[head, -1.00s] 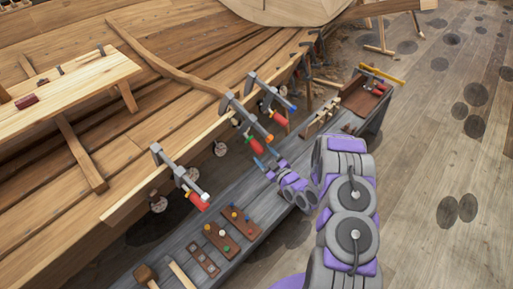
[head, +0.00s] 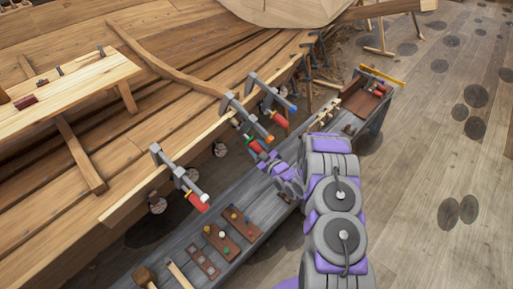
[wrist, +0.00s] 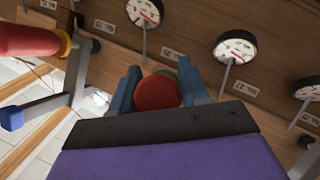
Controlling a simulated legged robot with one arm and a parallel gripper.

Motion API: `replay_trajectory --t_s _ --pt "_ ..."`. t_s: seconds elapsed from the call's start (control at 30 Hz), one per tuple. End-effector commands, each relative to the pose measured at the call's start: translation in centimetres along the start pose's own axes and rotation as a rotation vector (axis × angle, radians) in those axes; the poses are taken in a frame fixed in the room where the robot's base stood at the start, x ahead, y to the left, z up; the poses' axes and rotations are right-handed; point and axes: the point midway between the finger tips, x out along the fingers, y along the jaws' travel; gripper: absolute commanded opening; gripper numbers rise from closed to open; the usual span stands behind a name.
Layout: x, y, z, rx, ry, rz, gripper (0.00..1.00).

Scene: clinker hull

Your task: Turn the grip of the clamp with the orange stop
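The clamp with the orange stop (head: 270,138) is the middle one of the front clamps on the hull's plank edge in the head view. Its red grip (head: 254,145) hangs below the bar, with a green collar at its upper end. My gripper (head: 262,156) is at the grip's lower end. In the wrist view, the red round end of the grip (wrist: 156,92) lies between the two blue fingers of my gripper (wrist: 160,88), with the green collar behind it. The fingers stand apart on both sides; firm contact is not clear.
A clamp with a blue stop (head: 293,107) stands close to the right; its red grip (wrist: 30,40) is at the left in the wrist view. A clamp with a white stop (head: 204,197) is at the left. Round dials (wrist: 235,47) line the hull. A grey bench (head: 175,245) runs below.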

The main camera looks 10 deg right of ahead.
Motion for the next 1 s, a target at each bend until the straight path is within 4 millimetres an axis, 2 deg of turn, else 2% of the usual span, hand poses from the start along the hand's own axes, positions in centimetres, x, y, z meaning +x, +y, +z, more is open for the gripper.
replay_trajectory --t_s 0.07,0.3,0.67,1.0 --pt "-0.01 -0.01 0.01 0.000 0.000 0.000 0.37" --pt "-0.02 -0.03 0.02 0.000 0.000 -0.001 0.14" --pt "-0.03 -0.02 -0.02 0.052 -0.002 -0.036 0.14" --pt "-0.10 -0.04 0.02 0.261 -0.004 -0.165 0.14"
